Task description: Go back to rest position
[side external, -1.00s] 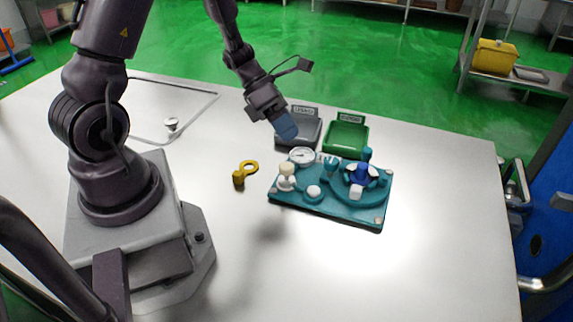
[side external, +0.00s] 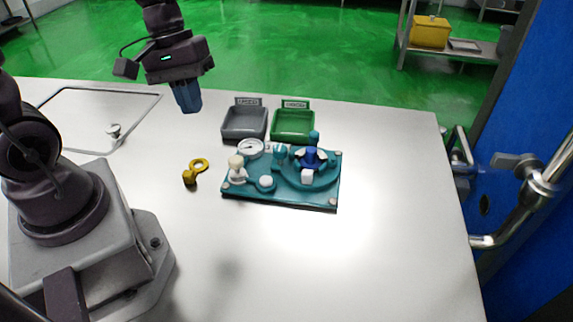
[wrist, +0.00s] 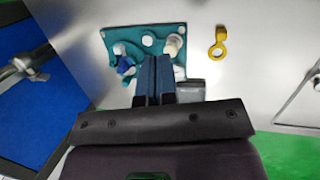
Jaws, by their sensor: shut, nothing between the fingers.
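My gripper (side external: 188,97) has blue fingers, held together with nothing between them. It hangs in the air above the table, up and to the left of the grey tray in the side external view. In the wrist view its fingers (wrist: 154,80) cover part of the teal board. The teal board (side external: 285,192) lies on the table with a gauge (side external: 250,148), a blue-handled part (side external: 312,158), a white-topped knob (side external: 236,170) and a white button (side external: 266,183) on it. The gripper touches none of these.
A grey tray (side external: 244,136) and a green tray (side external: 293,137) stand behind the board and look empty. A yellow ring-ended piece (side external: 196,170) lies to its left. The table's front (side external: 350,270) is clear. Metal pipes (side external: 520,205) stand beyond the right edge.

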